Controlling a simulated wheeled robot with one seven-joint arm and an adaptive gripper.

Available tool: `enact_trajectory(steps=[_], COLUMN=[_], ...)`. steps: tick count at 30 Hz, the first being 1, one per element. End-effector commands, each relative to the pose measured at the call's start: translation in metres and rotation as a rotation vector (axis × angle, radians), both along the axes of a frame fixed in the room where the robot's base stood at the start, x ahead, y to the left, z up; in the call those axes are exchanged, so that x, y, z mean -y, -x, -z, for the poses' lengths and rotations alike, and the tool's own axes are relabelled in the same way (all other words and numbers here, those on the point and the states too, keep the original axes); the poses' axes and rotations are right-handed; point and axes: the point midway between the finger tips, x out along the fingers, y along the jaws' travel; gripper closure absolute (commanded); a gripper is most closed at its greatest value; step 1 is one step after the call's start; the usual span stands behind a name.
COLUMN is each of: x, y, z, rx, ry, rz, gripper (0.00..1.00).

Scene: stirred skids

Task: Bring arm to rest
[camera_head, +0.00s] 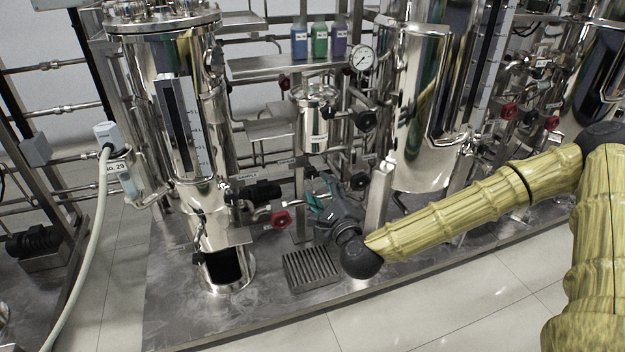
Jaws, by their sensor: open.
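My arm (470,210), in a yellow ribbed cover, reaches in from the right side of the head view. It stretches left over the front of the metal skid. My gripper (316,194) is at its end, dark grey with teal fingers, and points up and away toward the pipework. It is open, and I see nothing held in it. It is close to a red valve handwheel (281,219) and the "SAMPLE" label; whether it touches any fitting I cannot tell. The black wrist joint (360,258) is just right of the drain grate.
A tall steel vessel (190,120) stands left of my gripper, another (425,110) behind my arm. A slotted drain grate (311,269) lies below. Blue, green and purple bottles (320,40) stand on a shelf. A pale hose (88,250) hangs at left. Tiled floor (440,305) in front is clear.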

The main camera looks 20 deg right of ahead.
Motion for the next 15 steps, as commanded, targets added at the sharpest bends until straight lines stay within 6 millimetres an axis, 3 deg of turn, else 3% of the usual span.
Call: enact_trajectory(steps=[5,8,15], x=[-0.005,-0.020,-0.079], y=[0.001,0.007,0.050], z=[0.005,0.023,0.111], rx=[-0.012,-0.052,-0.239], ry=[0.014,0.068,0.333], rz=[-0.012,-0.052,-0.255], gripper=[0.48,0.48,0.48])
